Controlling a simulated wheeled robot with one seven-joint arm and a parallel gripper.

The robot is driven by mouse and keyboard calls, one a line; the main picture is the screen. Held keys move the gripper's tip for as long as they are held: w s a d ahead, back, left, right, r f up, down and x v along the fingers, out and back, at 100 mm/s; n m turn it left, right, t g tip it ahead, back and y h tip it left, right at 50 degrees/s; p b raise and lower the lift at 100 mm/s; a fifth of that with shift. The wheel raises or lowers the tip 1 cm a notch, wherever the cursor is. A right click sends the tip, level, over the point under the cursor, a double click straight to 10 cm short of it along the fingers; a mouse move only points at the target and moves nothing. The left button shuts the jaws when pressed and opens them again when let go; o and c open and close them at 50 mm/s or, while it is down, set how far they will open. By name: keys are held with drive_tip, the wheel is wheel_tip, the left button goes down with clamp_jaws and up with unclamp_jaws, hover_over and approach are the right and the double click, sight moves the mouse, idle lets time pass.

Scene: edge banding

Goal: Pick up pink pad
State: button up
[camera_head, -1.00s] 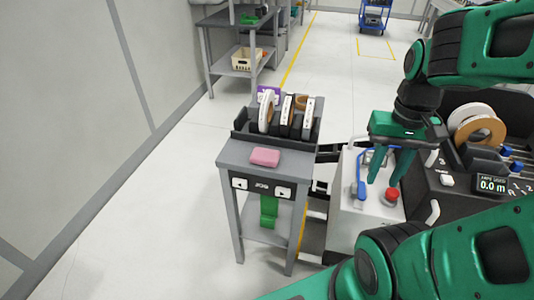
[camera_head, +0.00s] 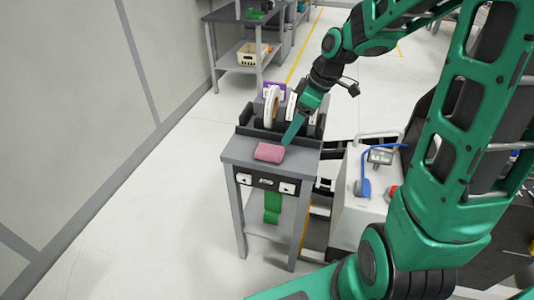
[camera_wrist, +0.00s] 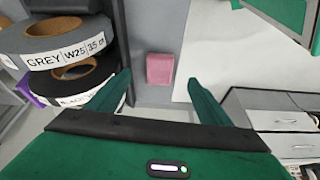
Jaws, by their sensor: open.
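The pink pad (camera_head: 269,152) lies flat on the top of the small grey stand (camera_head: 235,153), near its front. In the wrist view the pink pad (camera_wrist: 160,69) shows beyond and between my fingers, apart from them. My gripper (camera_head: 290,138) is over the stand's right part, just right of and above the pad, with its fingers pointing down and left. In the wrist view my gripper (camera_wrist: 163,95) has its two green fingers spread wide with nothing between them.
Tape rolls stand in a dark rack at the back of the stand; a grey roll (camera_wrist: 55,40) is close on the left in the wrist view. A white machine (camera_head: 362,205) with a blue handle stands right of the stand. Floor left of the stand is clear.

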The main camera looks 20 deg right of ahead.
drive_tip(key=w+a+n, duration=0.1)
drive_tip(key=w+a, duration=0.1)
hover_over(271, 150)
drive_tip(key=s+d, duration=0.2)
wheel_tip(271, 150, down, 5)
drive_tip(key=shift+w+d+r, duration=0.1)
drive_tip(key=shift+w+d, duration=0.05)
drive_tip(key=x, duration=0.5)
drive_tip(key=shift+w+a, duration=0.2)
drive_tip(key=shift+a, duration=0.05)
drive_tip(key=shift+w+f, duration=0.1)
drive_tip(key=shift+f, duration=0.15)
drive_tip(key=shift+f, duration=0.2)
drive_tip(key=c, duration=1.1)
